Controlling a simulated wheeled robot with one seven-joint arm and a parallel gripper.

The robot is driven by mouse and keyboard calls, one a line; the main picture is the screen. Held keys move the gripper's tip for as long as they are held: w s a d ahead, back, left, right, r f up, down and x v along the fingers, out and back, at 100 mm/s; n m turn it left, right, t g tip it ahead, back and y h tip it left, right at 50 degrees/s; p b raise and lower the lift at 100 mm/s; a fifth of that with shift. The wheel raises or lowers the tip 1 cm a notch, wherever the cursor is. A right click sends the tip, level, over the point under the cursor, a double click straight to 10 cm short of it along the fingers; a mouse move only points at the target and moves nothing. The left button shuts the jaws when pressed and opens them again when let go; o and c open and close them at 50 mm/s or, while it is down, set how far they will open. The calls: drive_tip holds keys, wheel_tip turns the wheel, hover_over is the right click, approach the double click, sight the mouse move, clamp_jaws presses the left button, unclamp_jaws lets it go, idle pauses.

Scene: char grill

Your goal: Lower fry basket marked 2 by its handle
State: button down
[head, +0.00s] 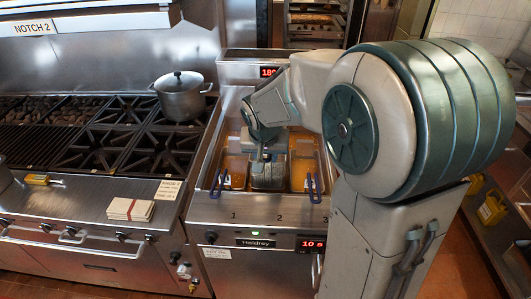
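The deep fryer (265,209) stands in the middle of the view, with numbers 1, 2 and 3 along its front edge. The basket above number 2 (268,178) is a grey mesh basket in the middle bay. Its handle is not clear to see. My gripper (264,157) points down over this middle basket. Whether it touches the handle, and whether its fingers are open or shut, is too small to tell. Blue handles show at bay 1 (220,181) and bay 3 (314,188), with amber oil around them.
A burner range with a lidded pot (181,95) stands to the left. A stack of cards or paper (130,209) lies on its front ledge. My arm covers much of the right side.

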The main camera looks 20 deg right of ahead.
drive_tip(key=shift+s+f+b, duration=0.1)
drive_tip(key=shift+f+b, duration=4.95)
drive_tip(key=shift+f, duration=1.8)
drive_tip(key=c, duration=1)
unclamp_jaws()
drive_tip(key=shift+o, duration=0.2)
drive_tip(key=shift+f, duration=0.1)
